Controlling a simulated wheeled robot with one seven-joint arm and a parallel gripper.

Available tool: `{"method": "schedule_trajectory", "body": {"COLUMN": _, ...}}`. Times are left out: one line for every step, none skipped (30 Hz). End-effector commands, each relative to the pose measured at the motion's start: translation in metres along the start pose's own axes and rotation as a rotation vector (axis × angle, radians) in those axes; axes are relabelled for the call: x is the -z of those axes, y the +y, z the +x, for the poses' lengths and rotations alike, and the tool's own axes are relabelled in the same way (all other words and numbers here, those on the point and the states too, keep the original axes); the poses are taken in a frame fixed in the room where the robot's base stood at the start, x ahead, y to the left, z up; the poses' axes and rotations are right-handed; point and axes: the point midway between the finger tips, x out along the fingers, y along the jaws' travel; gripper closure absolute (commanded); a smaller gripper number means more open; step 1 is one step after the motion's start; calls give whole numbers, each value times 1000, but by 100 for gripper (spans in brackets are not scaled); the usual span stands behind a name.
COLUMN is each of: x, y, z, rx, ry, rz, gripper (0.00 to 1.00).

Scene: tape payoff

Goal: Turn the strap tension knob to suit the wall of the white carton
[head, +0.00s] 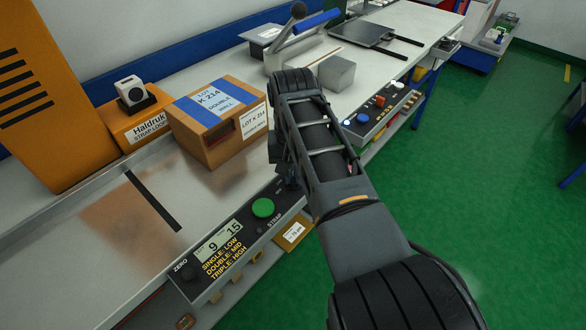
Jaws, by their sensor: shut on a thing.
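A carton (215,125) stands on the bench; it is brown, not white, with a blue band and labels reading "LOT K 214" and "DOUBLE WALL". No large white carton shows. In front is a dark control panel (235,238) with a display (218,241) reading 9 and 15. Its printed lines read "SINGLE: LOW, DOUBLE: MID, TRIPLE: HIGH". My gripper (290,190) points down at the panel's right end, shut on what appears to be the strap tension knob. The gripper hides the knob, so its setting cannot be read.
A green button (263,208) sits just left of my gripper. An orange strapping machine (55,95) stands at left, near a small white device (130,90). Behind my arm are a grey block (337,73) and a second button panel (380,112). Green floor at right is mostly clear.

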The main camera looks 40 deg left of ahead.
Motion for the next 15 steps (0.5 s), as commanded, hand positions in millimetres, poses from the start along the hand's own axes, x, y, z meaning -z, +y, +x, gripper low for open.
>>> {"method": "schedule_trajectory", "body": {"x": 1, "y": -1, "z": -3, "rx": 1, "ry": 2, "rz": 39, "gripper": 100}}
{"method": "schedule_trajectory", "body": {"x": 1, "y": -1, "z": -3, "rx": 1, "ry": 3, "rz": 63, "gripper": 100}}
{"method": "schedule_trajectory", "body": {"x": 1, "y": -1, "z": -3, "rx": 1, "ry": 3, "rz": 94, "gripper": 100}}
{"method": "schedule_trajectory", "body": {"x": 1, "y": -1, "z": -3, "rx": 2, "ry": 3, "rz": 117, "gripper": 100}}
{"method": "schedule_trajectory", "body": {"x": 1, "y": -1, "z": -3, "rx": 2, "ry": 3, "rz": 137, "gripper": 100}}
{"method": "schedule_trajectory", "body": {"x": 1, "y": -1, "z": -3, "rx": 1, "ry": 4, "rz": 164, "gripper": 100}}
{"method": "schedule_trajectory", "body": {"x": 1, "y": 0, "z": -3, "rx": 1, "ry": 4, "rz": 184, "gripper": 100}}
{"method": "schedule_trajectory", "body": {"x": 1, "y": 0, "z": -3, "rx": 1, "ry": 4, "rz": 202, "gripper": 100}}
{"method": "schedule_trajectory", "body": {"x": 1, "y": 0, "z": -3, "rx": 1, "ry": 4, "rz": 224, "gripper": 100}}
{"method": "schedule_trajectory", "body": {"x": 1, "y": 0, "z": -3, "rx": 1, "ry": 4, "rz": 239, "gripper": 100}}
{"method": "schedule_trajectory", "body": {"x": 1, "y": 0, "z": -3, "rx": 1, "ry": 4, "rz": 254, "gripper": 100}}
{"method": "schedule_trajectory", "body": {"x": 1, "y": 0, "z": -2, "rx": 2, "ry": 4, "rz": 270, "gripper": 100}}
{"method": "schedule_trajectory", "body": {"x": 1, "y": 0, "z": -2, "rx": 2, "ry": 4, "rz": 282, "gripper": 100}}
{"method": "schedule_trajectory", "body": {"x": 1, "y": 0, "z": -2, "rx": 2, "ry": 4, "rz": 293, "gripper": 100}}
{"method": "schedule_trajectory", "body": {"x": 1, "y": 0, "z": -2, "rx": 1, "ry": 4, "rz": 305, "gripper": 100}}
